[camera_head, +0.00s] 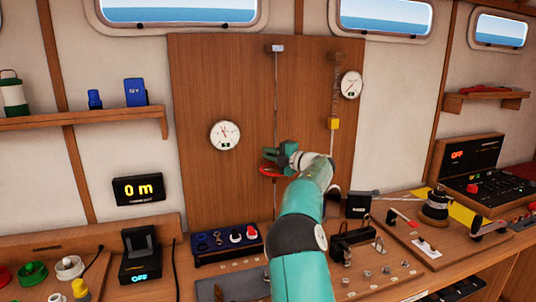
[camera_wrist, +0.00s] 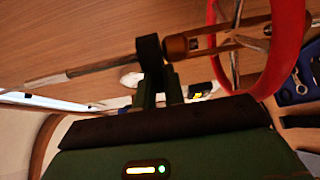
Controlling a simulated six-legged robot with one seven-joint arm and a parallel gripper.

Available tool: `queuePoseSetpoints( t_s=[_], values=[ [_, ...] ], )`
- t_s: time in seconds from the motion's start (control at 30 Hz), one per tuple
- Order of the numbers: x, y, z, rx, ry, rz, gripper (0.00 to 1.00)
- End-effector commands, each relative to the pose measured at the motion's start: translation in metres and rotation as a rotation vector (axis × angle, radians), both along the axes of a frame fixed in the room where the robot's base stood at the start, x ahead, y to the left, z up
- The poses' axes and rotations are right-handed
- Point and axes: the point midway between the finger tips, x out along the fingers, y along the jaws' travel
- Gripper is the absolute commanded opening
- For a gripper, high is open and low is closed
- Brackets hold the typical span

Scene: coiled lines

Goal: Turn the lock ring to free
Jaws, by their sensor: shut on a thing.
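A red handwheel (camera_head: 270,172) is on a thin vertical rod (camera_head: 276,100) in front of the wooden panel. In the wrist view the red wheel (camera_wrist: 284,50) is at the right, with grey spokes. A brown collar with pale bands, which looks like the lock ring (camera_wrist: 190,45), is around the rod (camera_wrist: 95,68) beside the wheel's hub. My gripper (camera_head: 279,152) is at the rod just above the wheel. In the wrist view its dark fingers (camera_wrist: 155,58) are shut at the collar's end. The far finger and the exact contact are hidden.
A round gauge (camera_head: 225,135) is left of the rod; another gauge (camera_head: 350,85) and a yellow block (camera_head: 333,123) on a second line are at the right. A display (camera_head: 138,189) reads "0 m". Below, the bench holds a blue rack (camera_head: 225,245) and a winch drum (camera_head: 436,203).

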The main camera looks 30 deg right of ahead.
Motion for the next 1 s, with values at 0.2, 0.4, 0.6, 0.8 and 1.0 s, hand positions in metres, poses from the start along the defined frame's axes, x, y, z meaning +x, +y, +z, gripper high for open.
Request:
queuePoseSetpoints(
  t_s=[0.2, 0.4, 0.6, 0.8, 1.0],
  values=[
    [-0.0032, -0.0022, 0.0005, -0.001, -0.003, 0.110, 0.00],
    [-0.0048, -0.0026, 0.0012, -0.001, -0.003, 0.166, 0.00],
    [-0.0050, -0.0022, 0.0010, 0.000, -0.002, 0.189, 0.00],
    [-0.0051, -0.0021, 0.0010, 0.000, -0.002, 0.190, 0.00],
    [-0.0050, -0.0022, 0.0011, 0.000, -0.003, 0.189, 0.19]
  ],
)
